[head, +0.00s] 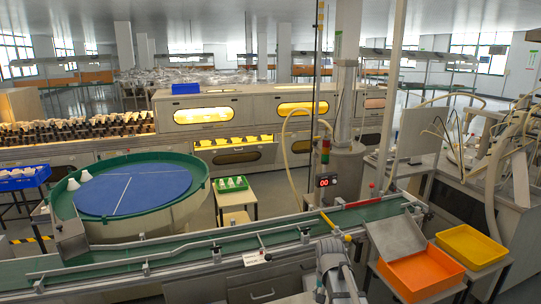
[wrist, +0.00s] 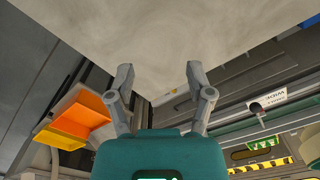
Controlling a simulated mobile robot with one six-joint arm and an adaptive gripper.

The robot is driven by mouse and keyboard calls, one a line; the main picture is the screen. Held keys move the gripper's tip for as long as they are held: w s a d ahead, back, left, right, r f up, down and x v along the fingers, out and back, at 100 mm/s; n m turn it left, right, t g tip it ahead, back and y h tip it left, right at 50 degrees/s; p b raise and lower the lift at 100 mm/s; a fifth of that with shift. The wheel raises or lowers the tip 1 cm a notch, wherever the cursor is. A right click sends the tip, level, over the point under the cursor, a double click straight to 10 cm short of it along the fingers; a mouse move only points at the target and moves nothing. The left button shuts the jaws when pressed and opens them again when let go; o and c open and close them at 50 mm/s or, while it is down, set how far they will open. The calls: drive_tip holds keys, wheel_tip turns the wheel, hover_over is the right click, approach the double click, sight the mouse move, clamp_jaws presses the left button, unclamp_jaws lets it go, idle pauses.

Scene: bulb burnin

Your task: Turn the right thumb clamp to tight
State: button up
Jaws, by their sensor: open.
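My gripper (wrist: 159,76) is open in the wrist view, its two grey fingers wide apart with nothing between them. A pale, plain surface fills the view beyond the fingertips. In the head view, the conveyor's guide rail (head: 180,257) has several small clamps along it. The rightmost one that I can make out is a small grey clamp (head: 305,236), left of my arm. Its setting is too small to read. The wrist view shows a dark knob (wrist: 256,107) beside a white label, right of my fingers and apart from them; I cannot tell which fitting it is.
The green conveyor belt (head: 350,216) runs across the front. An orange tray (head: 420,272) and a yellow tray (head: 470,246) stand at the right. A round blue turntable (head: 130,188) with a green rim is at the left. A white label (head: 257,257) is on the conveyor's front.

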drive_tip(key=s+n, duration=0.3)
drive_tip(key=s, duration=0.8)
drive_tip(key=shift+s+n, duration=0.15)
drive_tip(key=shift+n, duration=0.15)
idle(0.5)
